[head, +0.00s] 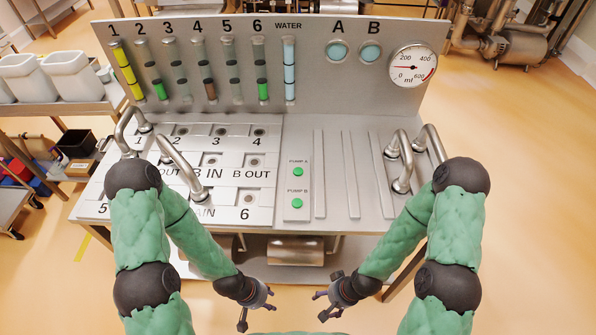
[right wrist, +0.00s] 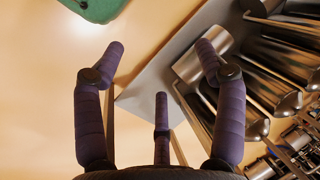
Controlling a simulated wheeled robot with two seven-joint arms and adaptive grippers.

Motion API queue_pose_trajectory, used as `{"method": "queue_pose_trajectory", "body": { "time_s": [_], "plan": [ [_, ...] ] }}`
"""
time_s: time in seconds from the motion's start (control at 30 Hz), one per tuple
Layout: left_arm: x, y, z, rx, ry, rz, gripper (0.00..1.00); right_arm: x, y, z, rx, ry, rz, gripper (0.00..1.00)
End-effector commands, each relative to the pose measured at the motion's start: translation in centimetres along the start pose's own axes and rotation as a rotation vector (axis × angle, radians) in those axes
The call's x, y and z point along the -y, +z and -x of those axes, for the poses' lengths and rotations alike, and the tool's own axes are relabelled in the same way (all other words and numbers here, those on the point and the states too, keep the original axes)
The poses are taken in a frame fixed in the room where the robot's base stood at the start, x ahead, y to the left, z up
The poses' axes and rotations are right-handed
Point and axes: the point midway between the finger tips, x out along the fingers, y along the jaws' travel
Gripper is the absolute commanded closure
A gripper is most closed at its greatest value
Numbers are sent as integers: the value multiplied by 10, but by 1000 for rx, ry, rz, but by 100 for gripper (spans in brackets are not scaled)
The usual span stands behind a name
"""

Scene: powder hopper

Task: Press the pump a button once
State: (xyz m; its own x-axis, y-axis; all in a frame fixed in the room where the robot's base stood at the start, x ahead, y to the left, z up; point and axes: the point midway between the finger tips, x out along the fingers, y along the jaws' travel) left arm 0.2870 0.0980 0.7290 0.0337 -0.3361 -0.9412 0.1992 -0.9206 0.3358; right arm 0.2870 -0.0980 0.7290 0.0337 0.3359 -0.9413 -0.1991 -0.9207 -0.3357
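The pump A button (head: 298,171) is a small green round button on a pale panel on the console. The pump B button (head: 297,203) is a like green button below it. My left gripper (head: 257,305) is open and empty, low in front of the console, below the buttons. My right gripper (head: 330,303) is open and empty, to the right of the left one and also below the buttons. In the right wrist view its purple fingers (right wrist: 162,55) stand apart with nothing between them.
The console top (head: 333,180) carries metal pipe handles (head: 182,168) at left and more handles (head: 402,160) at right. Its upright panel holds numbered tubes (head: 205,70), round windows A and B (head: 337,50) and a gauge (head: 413,67). White containers (head: 62,75) stand at far left.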

Motion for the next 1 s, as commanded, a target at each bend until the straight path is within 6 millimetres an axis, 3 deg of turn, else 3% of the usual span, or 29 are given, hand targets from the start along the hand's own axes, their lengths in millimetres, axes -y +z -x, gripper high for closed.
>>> {"method": "queue_pose_trajectory", "body": {
  "time_s": [0.03,0.2,0.27,0.3,1.0],
  "plan": [
    [0,0,0,0,0,0,60,0,0,0,0,0,0,31],
    [0,0,0,0,0,0,60,0,0,0,0,0,0,79],
    [0,0,0,0,0,0,60,0,0,0,0,0,0,96],
    [0,0,0,0,0,0,60,0,0,0,0,0,0,100],
    [0,0,0,0,0,0,60,0,0,0,0,0,0,100]
  ]
}}
